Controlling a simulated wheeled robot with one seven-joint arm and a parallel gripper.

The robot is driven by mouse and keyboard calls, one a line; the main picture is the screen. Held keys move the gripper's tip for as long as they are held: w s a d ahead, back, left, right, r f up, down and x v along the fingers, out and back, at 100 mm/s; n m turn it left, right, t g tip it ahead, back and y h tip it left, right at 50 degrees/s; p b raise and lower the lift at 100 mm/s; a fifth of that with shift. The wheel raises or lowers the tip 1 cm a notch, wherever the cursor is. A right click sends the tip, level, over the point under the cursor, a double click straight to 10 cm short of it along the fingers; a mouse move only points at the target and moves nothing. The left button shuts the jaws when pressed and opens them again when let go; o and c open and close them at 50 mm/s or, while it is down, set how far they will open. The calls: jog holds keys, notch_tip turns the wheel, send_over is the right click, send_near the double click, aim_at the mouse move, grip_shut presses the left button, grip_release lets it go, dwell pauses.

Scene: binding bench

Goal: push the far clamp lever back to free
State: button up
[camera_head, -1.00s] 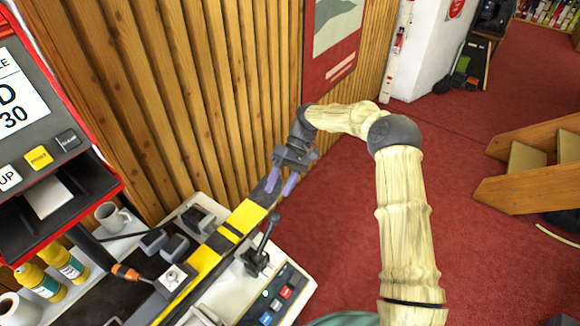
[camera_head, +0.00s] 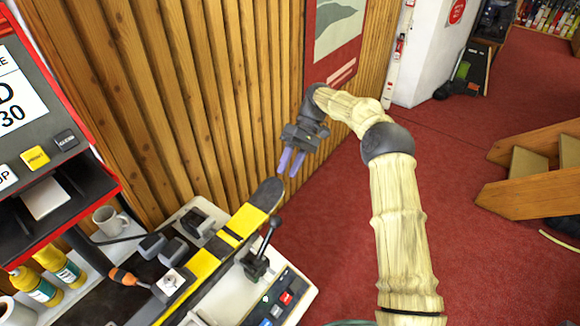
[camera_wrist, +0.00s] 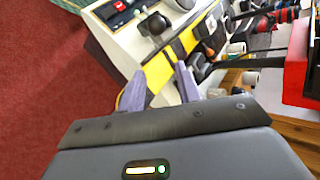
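The black clamp lever (camera_head: 267,244) with a round knob stands on a dark base on the light bench panel, beside the yellow-and-black ski. It leans a little to the right and toward the far end. It also shows in the wrist view, where its dark knob (camera_wrist: 156,23) is at the top. My gripper (camera_head: 288,168) is in the air beyond the dark ski tip, above and apart from the lever. Its two purple-grey fingers are apart with nothing between them. The wrist view shows the fingers (camera_wrist: 160,87) pointing toward the bench and ski.
The ski (camera_head: 203,265) lies along the bench with its dark tip pointing away. Left of it are grey blocks (camera_head: 172,251), an orange-handled tool (camera_head: 124,276) and a mug (camera_head: 109,220). A button panel (camera_head: 283,300) is at right. The wood-slat wall (camera_head: 190,100) stands close behind.

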jog(key=shift+s+r+t, duration=0.25)
jog(key=shift+s+t, duration=0.05)
jog(key=shift+s, duration=0.05)
grip_shut()
jog(key=s+d+r+m+t+h, duration=0.2)
jog(key=s+d+m+t, duration=0.6)
jog(key=s+d, duration=1.2)
jog(key=shift+s+d+r+t+h, duration=0.15)
jog(key=shift+s+d+t+h, duration=0.2)
jog(key=shift+s+t+h, duration=0.8)
